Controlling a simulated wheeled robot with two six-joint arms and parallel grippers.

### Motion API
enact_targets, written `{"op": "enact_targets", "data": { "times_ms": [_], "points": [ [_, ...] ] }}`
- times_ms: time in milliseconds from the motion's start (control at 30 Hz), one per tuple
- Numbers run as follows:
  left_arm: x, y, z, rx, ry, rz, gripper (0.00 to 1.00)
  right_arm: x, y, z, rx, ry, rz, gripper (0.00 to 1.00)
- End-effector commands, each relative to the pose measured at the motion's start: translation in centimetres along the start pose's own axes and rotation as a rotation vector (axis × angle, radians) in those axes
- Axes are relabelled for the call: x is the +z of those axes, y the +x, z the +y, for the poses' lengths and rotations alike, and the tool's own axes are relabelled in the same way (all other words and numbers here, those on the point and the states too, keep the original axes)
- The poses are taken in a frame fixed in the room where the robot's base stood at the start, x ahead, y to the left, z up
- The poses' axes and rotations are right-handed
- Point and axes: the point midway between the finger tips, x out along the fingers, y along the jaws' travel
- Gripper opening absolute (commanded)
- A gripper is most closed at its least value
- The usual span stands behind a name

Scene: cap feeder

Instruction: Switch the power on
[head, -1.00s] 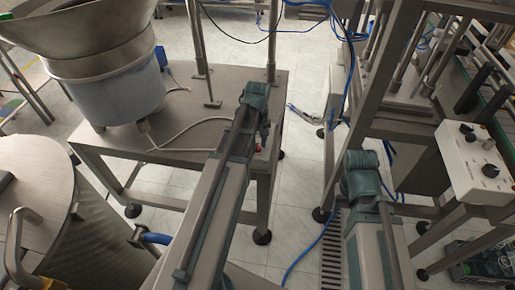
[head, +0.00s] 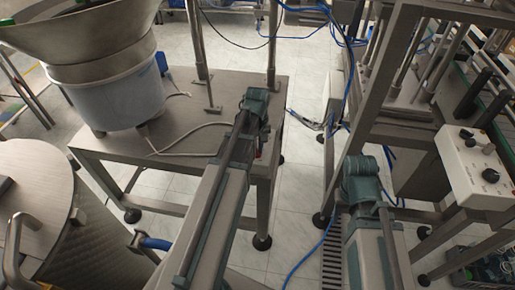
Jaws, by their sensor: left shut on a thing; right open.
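My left gripper (head: 262,136) points down at the right edge of the steel feeder table (head: 185,135), below the green wrist of my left arm. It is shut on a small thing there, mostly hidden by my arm. A little red shows at that edge, perhaps part of a switch; its setting is too small to tell. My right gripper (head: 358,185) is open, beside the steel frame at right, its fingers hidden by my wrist. A pale control box (head: 476,168) with dark knobs is at the right, apart from both grippers.
A feeder bowl (head: 108,75) stands on the table's left part, with a pale cable across the top. A round steel drum (head: 40,215) is at lower left. A steel frame (head: 350,120) with blue hoses stands at right. Tiled floor (head: 295,180) is clear between table and frame.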

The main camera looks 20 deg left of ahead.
Motion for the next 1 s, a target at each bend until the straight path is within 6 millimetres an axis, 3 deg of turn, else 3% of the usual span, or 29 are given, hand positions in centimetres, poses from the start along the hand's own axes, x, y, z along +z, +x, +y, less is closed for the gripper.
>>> {"op": "enact_targets", "data": {
  "times_ms": [267,1000],
  "points": [
    [0.01,0.01,0.01,0.0,0.166,0.0,0.0,0.0,0.01,0.0,0.0,0.0,0.0,0.5],
    [0.02,0.01,0.02,0.0,0.821,0.0,0.0,0.0,0.01,0.0,0.0,0.0,0.0,0.5]
  ]
}}
